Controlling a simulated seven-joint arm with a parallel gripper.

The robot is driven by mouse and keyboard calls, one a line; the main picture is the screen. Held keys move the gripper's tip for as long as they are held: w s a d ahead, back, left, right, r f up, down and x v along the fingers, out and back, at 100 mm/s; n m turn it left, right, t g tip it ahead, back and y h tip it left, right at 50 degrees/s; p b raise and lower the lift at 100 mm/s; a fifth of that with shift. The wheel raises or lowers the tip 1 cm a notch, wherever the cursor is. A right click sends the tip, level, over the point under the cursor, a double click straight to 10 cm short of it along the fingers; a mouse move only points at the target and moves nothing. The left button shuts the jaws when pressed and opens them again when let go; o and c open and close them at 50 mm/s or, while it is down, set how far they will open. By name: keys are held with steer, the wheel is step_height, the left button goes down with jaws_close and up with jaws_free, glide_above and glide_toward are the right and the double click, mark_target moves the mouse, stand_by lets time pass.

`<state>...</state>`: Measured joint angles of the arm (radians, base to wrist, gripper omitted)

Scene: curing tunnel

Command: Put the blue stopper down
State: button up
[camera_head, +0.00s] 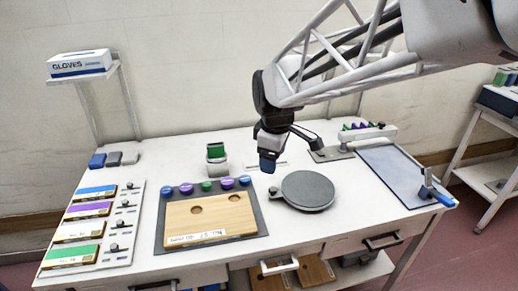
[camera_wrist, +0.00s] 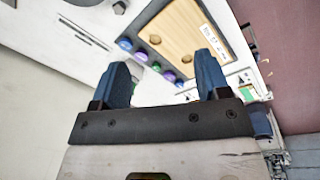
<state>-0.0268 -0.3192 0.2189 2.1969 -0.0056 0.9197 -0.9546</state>
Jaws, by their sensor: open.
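Two blue stoppers stand in a row along the back edge of a dark mat (camera_head: 262,222), one at the left end (camera_head: 167,192) and one at the right end (camera_head: 244,180). Two purple stoppers (camera_head: 186,188) and a green stopper (camera_head: 206,186) stand between them. The row also shows in the wrist view, with a blue stopper (camera_wrist: 125,44) at its upper left end. My gripper (camera_head: 268,165) hangs above the table, to the right of the row. Its blue fingers (camera_wrist: 163,68) are apart, with no stopper held between them.
A wooden board (camera_head: 215,220) with two round holes lies on the mat. A dark round plate (camera_head: 308,190) is right of it. A small green-topped device (camera_head: 216,155) stands behind. Coloured labelled cards (camera_head: 90,207) lie left. A grey-blue panel (camera_head: 395,172) lies right.

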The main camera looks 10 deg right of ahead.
steer(key=s+d+m+t, duration=0.1)
steer(key=s+m, duration=1)
steer(key=s, duration=0.9)
steer(key=shift+d, duration=0.3)
